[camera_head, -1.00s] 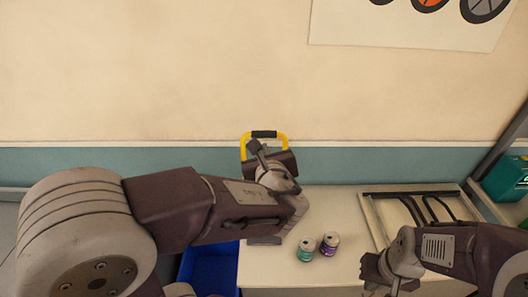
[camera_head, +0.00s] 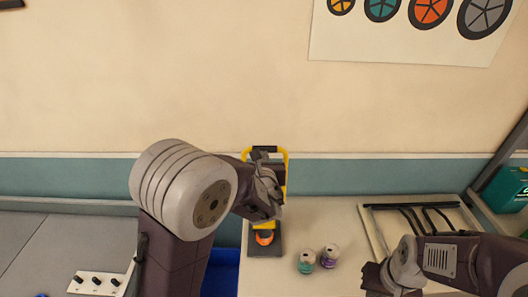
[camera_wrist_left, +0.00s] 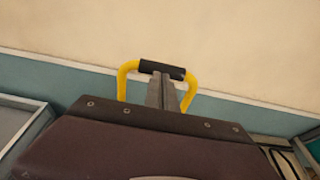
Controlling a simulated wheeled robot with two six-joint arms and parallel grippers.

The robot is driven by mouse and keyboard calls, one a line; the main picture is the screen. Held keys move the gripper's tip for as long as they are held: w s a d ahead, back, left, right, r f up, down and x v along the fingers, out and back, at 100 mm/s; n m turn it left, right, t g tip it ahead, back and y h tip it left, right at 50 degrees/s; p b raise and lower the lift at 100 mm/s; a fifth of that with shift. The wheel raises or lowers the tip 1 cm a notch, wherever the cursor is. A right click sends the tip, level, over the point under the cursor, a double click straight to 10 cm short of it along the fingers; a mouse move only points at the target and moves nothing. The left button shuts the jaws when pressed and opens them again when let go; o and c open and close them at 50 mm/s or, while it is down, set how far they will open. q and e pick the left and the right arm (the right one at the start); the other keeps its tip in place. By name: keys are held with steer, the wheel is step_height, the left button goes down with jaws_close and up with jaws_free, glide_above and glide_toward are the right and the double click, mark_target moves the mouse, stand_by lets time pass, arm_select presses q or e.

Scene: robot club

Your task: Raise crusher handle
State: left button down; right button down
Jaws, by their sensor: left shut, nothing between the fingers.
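The crusher's handle (camera_head: 284,157) is a yellow loop with a black grip, standing upright against the wall in the head view. In the left wrist view the black grip (camera_wrist_left: 162,69) lies just beyond my fingertips. The crusher's dark base (camera_head: 264,250) with an orange disc shows below my left wrist; its middle is hidden by my arm. My left gripper (camera_head: 262,157) is shut and empty, its fingers pointing up at the grip inside the loop; I cannot tell whether they touch it. My right gripper (camera_head: 375,278) is low at the right, its fingers unclear.
A teal can (camera_head: 304,262) and a purple can (camera_head: 329,256) stand on the pale tabletop (camera_head: 340,220) right of the crusher. A rack with black bars (camera_head: 410,207) lies farther right. A blue bin (camera_head: 225,272) is left of the table, and a panel with knobs (camera_head: 95,280) is lower left.

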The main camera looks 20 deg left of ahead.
mark_target(265, 149)
arm_select(q)
steer(key=shift+x, duration=0.8)
steer(key=shift+w+a+r+g+p, duration=0.15)
steer(key=shift+w+g+p, duration=0.1)
steer(key=shift+w+p, duration=0.2)
steer(key=shift+w+a+r+g+p, duration=0.15)
steer(key=shift+w+g+p, duration=0.15)
steer(key=shift+w, duration=0.15)
steer(key=shift+s+f, duration=0.1)
steer(key=shift+d, duration=0.15)
